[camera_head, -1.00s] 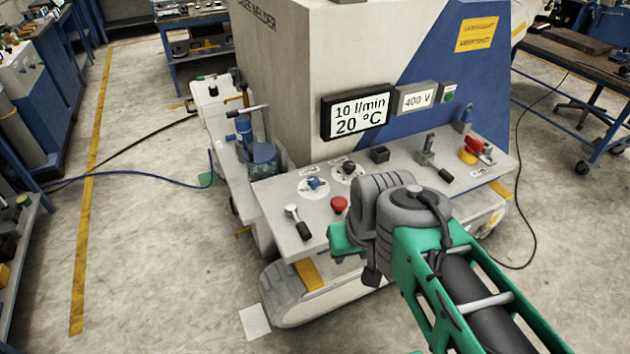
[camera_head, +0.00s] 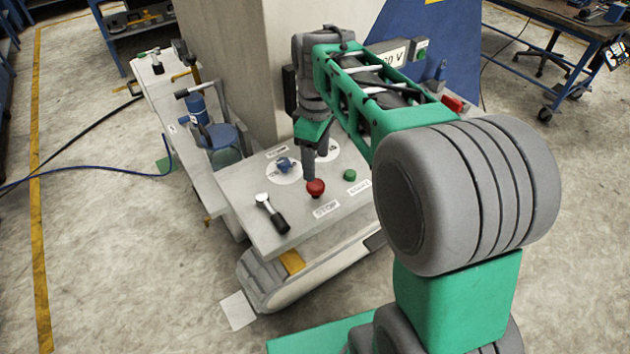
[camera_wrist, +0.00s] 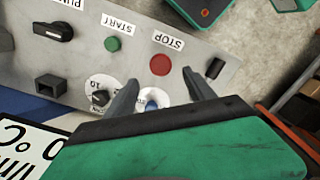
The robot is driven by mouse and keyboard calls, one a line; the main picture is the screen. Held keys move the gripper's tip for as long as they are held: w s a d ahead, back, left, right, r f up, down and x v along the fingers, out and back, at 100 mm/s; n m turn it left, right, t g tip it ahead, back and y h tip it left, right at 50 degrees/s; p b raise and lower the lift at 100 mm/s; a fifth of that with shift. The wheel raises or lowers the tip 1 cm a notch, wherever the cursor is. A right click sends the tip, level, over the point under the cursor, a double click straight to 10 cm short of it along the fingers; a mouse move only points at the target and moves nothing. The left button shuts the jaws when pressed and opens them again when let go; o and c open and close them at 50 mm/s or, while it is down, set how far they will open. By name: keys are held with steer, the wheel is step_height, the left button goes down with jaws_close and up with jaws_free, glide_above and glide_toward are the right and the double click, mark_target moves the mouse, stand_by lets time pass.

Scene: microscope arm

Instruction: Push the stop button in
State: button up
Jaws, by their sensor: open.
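The red stop button (camera_head: 316,187) sits on the grey control panel (camera_head: 290,222), beside a label reading STOP. It also shows in the wrist view (camera_wrist: 160,65), just beyond the fingertips and roughly between their lines. My gripper (camera_head: 313,172) points down over the panel in the head view, with its fingertips close to the button. Whether they touch it I cannot tell. In the wrist view the two fingers of my gripper (camera_wrist: 171,82) are spread apart with nothing held between them.
A green start button (camera_head: 350,175) is to the right of the stop button. A blue knob (camera_head: 286,165) and a black-handled lever (camera_head: 271,212) are to its left. A blue pump-like part (camera_head: 222,140) stands at the panel's left. A dark switch (camera_wrist: 53,31) shows in the wrist view.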

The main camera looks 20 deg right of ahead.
mark_target(316, 184)
step_height(316, 184, down, 7)
steer(key=shift+p, duration=0.3)
jaws_close()
stand_by(0.6)
